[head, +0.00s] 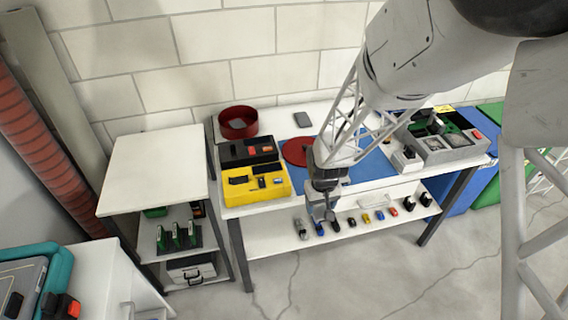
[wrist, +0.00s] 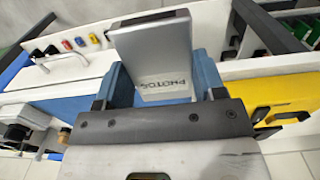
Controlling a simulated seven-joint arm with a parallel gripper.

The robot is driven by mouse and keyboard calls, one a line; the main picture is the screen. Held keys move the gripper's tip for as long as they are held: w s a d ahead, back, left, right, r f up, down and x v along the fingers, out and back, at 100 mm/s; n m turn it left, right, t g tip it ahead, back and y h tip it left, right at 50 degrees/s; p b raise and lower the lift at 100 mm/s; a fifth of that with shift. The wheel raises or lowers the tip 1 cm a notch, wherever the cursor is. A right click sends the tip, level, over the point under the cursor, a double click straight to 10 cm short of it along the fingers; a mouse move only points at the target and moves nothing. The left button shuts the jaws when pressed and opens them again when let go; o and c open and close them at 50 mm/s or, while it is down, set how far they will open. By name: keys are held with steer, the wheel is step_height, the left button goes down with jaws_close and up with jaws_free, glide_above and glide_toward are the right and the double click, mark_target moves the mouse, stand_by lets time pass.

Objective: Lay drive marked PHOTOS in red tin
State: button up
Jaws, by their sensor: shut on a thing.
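My gripper (head: 321,212) points down at the front edge of the white table, above the lower shelf. In the wrist view its blue fingers (wrist: 160,84) are shut on a silver-grey drive (wrist: 153,52). The drive's white label reads PHOTOS. I cannot make the drive out clearly in the head view. The red tin (head: 238,123) is round and open at the top. It stands at the table's back left, to the left of and behind my gripper. A flat red disc (head: 297,152), perhaps its lid, lies on the blue mat (head: 372,170).
A yellow box (head: 256,190) and a black tray (head: 236,155) stand between the table's front left and the tin. A dark flat piece (head: 303,119) lies at the back. Grey bins (head: 440,150) stand at the right. Several small drives line the lower shelf (head: 290,242).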

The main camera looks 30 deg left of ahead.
steer(key=shift+a, duration=0.1)
steer(key=w+a, duration=0.3)
steer(key=a, duration=0.3)
steer(key=w+a+r, duration=0.1)
steer(key=w+a, duration=0.2)
steer(key=a, duration=0.3)
steer(key=w+a+r, duration=0.1)
steer(key=w+a, duration=0.2)
steer(key=a, duration=0.3)
steer(key=shift+w+a, duration=0.25)
steer(key=shift+w, duration=0.05)
steer(key=w+a, duration=0.1)
steer(key=a, duration=0.4)
steer(key=w+a, duration=0.2)
steer(key=a, duration=0.4)
steer(key=w+a+r, duration=0.1)
steer(key=a, duration=0.5)
steer(key=shift+w+a, duration=0.2)
steer(key=shift+a, duration=0.8)
steer(key=shift+w, duration=0.1)
steer(key=shift+w+a+f, duration=0.25)
steer(key=shift+w+a, duration=1.45)
steer(key=shift+a, duration=0.35)
steer(key=shift+w+a+f, duration=0.2)
steer(key=shift+w+a, duration=1.55)
steer(key=shift+a, duration=0.25)
steer(key=shift+w+a+f, duration=0.25)
steer(key=shift+w+a, duration=1.45)
steer(key=shift+a, duration=0.35)
